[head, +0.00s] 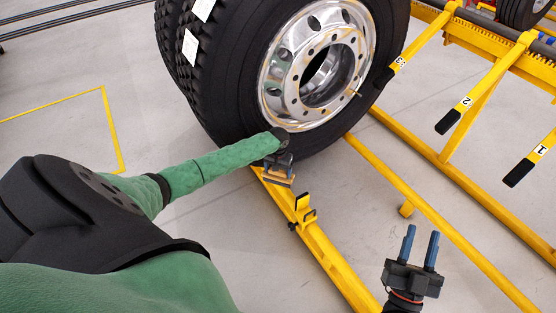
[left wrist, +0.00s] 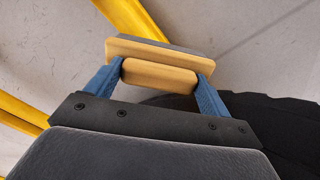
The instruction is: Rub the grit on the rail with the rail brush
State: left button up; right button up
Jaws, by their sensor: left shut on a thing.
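The rail brush (head: 279,180) has a pale wooden body and is held in my left gripper (head: 279,164). The left wrist view shows its wooden grip (left wrist: 158,74) between the two blue fingers, with a wider wooden board and a thin grey edge beyond. No grit can be made out on the rail. My right gripper (head: 421,240) is open and empty, right of the rail at the lower right.
A large truck wheel (head: 225,105) with a shiny rim stands just behind the brush. A yellow bracket (head: 303,210) sticks up from the rail close by.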

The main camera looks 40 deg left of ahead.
pick_arm(q)
jog(key=shift+r, duration=0.2)
jog(key=shift+r+p, duration=0.2)
jog(key=shift+p, duration=0.15)
jog(key=shift+r, duration=0.15)
jog(key=shift+r+p, duration=0.15)
jog(key=shift+p, duration=0.25)
jog(key=shift+r, duration=0.25)
pick_arm(e)
jog(key=shift+a+f+g+h, duration=0.7)
jog(key=shift+f+g, duration=3.2)
jog(key=shift+f, duration=6.95)
pick_arm(q)
jog(key=shift+p, duration=0.3)
jog(key=shift+r, duration=0.25)
jog(key=shift+r+p, duration=0.15)
jog(key=shift+p, duration=0.25)
jog(key=shift+r, duration=0.1)
pick_arm(e)
jog(key=s+d+f+g+h, duration=0.1)
jog(key=s+f+g, duration=0.3)
jog(key=f, duration=0.9)
jog(key=shift+s+f+g, duration=0.3)
jog(key=shift+s+g, duration=0.1)
jog(key=shift+s, duration=0.9)
